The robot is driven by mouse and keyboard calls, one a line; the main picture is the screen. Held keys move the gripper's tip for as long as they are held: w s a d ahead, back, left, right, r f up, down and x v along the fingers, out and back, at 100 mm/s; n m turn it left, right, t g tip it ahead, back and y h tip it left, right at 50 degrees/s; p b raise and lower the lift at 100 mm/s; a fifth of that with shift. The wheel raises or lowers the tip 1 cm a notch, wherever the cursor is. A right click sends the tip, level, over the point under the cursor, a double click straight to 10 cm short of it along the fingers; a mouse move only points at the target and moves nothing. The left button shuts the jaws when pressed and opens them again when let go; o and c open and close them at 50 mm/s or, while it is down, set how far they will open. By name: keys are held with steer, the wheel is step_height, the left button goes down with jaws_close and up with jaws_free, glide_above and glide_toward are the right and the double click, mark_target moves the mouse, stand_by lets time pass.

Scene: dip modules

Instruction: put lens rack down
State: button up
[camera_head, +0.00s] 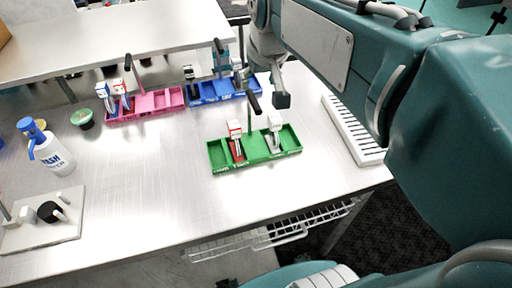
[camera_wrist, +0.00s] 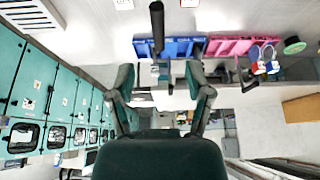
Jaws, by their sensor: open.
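A green rack (camera_head: 217,154) stands on the metal table, with a red-and-white module and a grey-and-white module in it and an upright black-topped handle (camera_head: 253,103). A blue rack (camera_head: 205,99) and a pink rack (camera_head: 172,97) stand farther back. Which of them is the lens rack I cannot tell. My gripper (camera_head: 268,88) is above the table, behind the green rack and near the right end of the blue rack. In the wrist view, my gripper (camera_wrist: 161,92) has its fingers wide apart with nothing held. The blue rack (camera_wrist: 178,47) and the pink rack (camera_wrist: 232,47) appear beyond the fingers.
A white pump bottle (camera_head: 53,156) and a grey plate with a black part (camera_head: 68,222) are at the left. A small green-rimmed bowl (camera_head: 82,118) sits beside the pink rack. A raised shelf (camera_head: 110,40) overhangs the back. The table is clear left of the green rack.

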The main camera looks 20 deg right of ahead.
mark_target(253, 99)
steer(key=shift+w, duration=0.4)
steer(key=shift+w+f, duration=0.1)
steer(key=shift+f, duration=0.05)
steer(key=x, duration=1)
steer(key=shift+f, duration=0.2)
steer(key=shift+r, duration=0.1)
jaws_close()
